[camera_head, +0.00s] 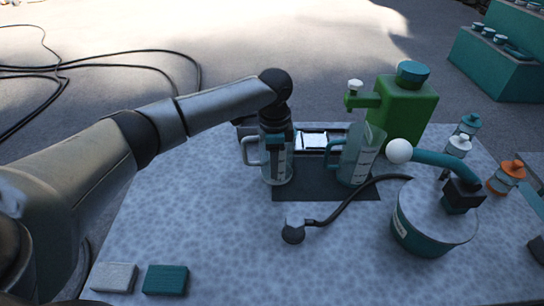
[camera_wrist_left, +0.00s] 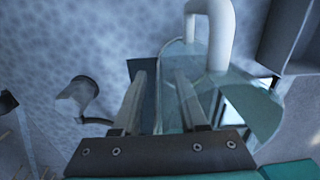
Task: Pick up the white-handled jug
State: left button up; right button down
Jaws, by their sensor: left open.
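The white-handled jug (camera_head: 278,174) is a clear upright vessel on a dark mat, with its white handle (camera_head: 248,150) on the left side. My left gripper (camera_head: 276,143) is open and points down at the jug's top, covering part of it. In the left wrist view the white handle (camera_wrist_left: 222,35) curves above the clear jug body (camera_wrist_left: 243,92). The two fingers of my left gripper (camera_wrist_left: 158,88) stand apart near the jug's left edge. I cannot tell whether they touch it. A second clear jug with a teal handle (camera_head: 362,158) stands to the right. My right gripper is not visible.
The dark mat (camera_head: 320,192) lies on the speckled table (camera_head: 190,215). A green canister (camera_head: 402,108) stands behind the jugs. A teal drum (camera_head: 425,228) with a hose is at right. Grey and teal blocks (camera_head: 165,280) lie front left. The front middle is clear.

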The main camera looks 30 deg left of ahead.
pick_arm(q)
grip_shut()
dwell(1.4)
